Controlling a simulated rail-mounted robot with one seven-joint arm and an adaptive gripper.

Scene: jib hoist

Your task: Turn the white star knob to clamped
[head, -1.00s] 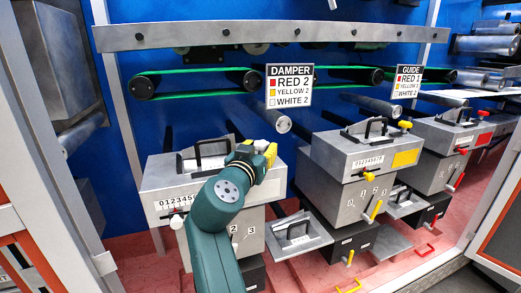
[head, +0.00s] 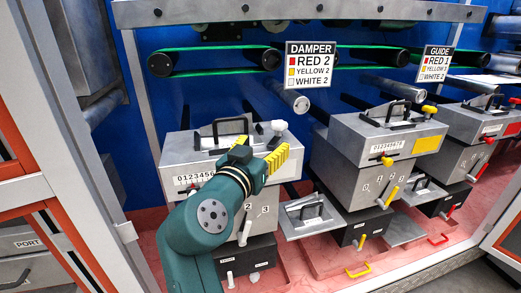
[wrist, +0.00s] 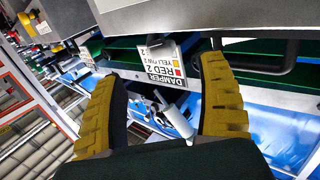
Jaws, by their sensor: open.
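The white star knob (head: 278,127) stands on the top right corner of the left grey box (head: 175,150), the unit with white handles. My gripper (head: 264,144) is open and empty in front of this box, its yellow fingers spread. In the head view the knob shows just above the right finger's tip, apart from it; the depth between them is hard to judge. In the wrist view the open fingers (wrist: 160,85) frame the damper sign and a grey roller.
A black handle (head: 230,130) rises from the left box's lid. The damper sign (head: 310,65) hangs above, beside a roller end (head: 300,103). The middle box (head: 350,140) with a yellow knob (head: 429,111) stands to the right. A small tray (head: 305,218) lies between.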

